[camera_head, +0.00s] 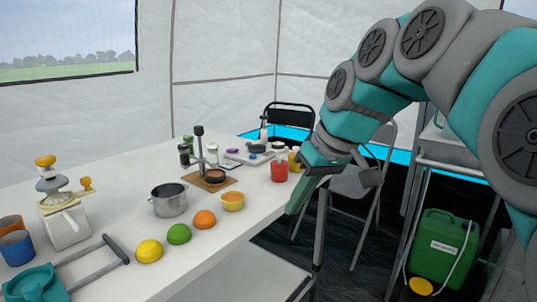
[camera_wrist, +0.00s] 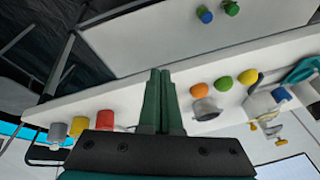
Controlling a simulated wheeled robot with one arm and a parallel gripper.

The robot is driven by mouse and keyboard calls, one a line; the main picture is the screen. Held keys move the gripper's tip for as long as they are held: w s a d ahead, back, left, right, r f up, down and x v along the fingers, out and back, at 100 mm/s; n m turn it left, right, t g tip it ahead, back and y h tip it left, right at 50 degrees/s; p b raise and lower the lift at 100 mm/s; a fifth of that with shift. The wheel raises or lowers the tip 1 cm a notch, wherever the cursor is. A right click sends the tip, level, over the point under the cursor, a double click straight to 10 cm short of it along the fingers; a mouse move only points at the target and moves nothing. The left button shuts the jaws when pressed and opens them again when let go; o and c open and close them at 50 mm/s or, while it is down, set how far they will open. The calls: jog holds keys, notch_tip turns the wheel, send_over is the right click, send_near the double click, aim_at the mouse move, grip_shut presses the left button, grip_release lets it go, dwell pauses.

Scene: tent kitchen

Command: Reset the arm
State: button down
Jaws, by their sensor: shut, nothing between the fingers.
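My gripper (camera_head: 300,196) hangs at the end of my teal and grey arm (camera_head: 350,115), at the right edge of the white table (camera_head: 225,252). Its green fingers point downward and are closed together, with nothing between them. In the wrist view the gripper (camera_wrist: 161,74) shows the two green fingers side by side, over the table's edge. The red container (camera_head: 279,172) stands on the table just left of the gripper in the head view. I cannot tell the exact gap between them.
A pot (camera_head: 170,200), an orange (camera_head: 204,219), a lime (camera_head: 179,234) and a lemon (camera_head: 149,251) stand along the table. A folding chair (camera_head: 352,186) is behind the gripper. A green canister (camera_head: 442,246) is at the right. A lower white surface (camera_head: 240,275) lies below the tabletop.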

jog(key=s+d+f+m+g+h, duration=0.1)
jog(key=s+d+f+m, duration=0.1)
jog(key=s+f, duration=0.6)
jog(key=s+d+f+m+g+h, duration=0.1)
jog(key=s+d+f, duration=0.3)
jog(key=s+f, duration=0.5)
jog(key=s+d+f+m+g+h, duration=0.2)
jog(key=s+d+f+m, duration=0.1)
jog(key=s+f, duration=0.5)
jog(key=shift+s+d+f, duration=0.15)
jog(key=shift+s+d, duration=0.2)
jog(key=shift+d, duration=0.1)
